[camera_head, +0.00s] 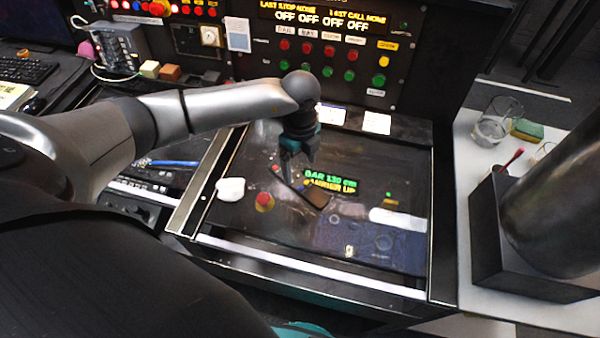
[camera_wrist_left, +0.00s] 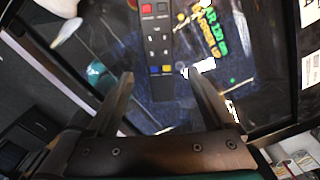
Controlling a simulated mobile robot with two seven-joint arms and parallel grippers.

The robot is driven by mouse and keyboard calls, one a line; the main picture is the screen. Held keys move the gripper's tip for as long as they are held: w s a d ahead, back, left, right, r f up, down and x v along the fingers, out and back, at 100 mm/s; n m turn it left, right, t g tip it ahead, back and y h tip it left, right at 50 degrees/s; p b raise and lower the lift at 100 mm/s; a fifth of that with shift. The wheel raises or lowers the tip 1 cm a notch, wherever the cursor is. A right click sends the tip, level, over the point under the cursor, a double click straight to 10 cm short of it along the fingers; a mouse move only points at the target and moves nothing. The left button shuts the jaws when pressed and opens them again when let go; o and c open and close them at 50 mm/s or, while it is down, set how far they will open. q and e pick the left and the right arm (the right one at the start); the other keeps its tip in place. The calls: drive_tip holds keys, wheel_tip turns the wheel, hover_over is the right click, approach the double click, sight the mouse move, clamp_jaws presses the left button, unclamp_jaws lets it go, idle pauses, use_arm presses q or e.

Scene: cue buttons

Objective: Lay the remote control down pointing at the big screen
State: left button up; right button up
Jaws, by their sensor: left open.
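The remote control (camera_head: 314,196) is a dark slim bar lying on the glossy black desk panel, partly hidden by my left gripper (camera_head: 295,172) in the head view. My left gripper (camera_wrist_left: 165,82) is open, with a finger on either side of the remote's near end and a gap on both sides. Contact and height above it are unclear. A dark screen (camera_head: 35,20) is partly in view at the upper left. My right gripper is not in view.
A red knob (camera_head: 264,200) and a white object (camera_head: 230,188) lie left of the remote. Green and yellow lit text (camera_head: 330,183) shows beside it. An upright button panel (camera_head: 335,55) stands behind. A glass (camera_head: 495,120) stands on the right-hand white surface.

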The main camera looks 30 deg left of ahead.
sight(300, 182)
use_arm(q)
wheel_tip(300, 182, up, 6)
drive_tip(key=shift+r, duration=0.25)
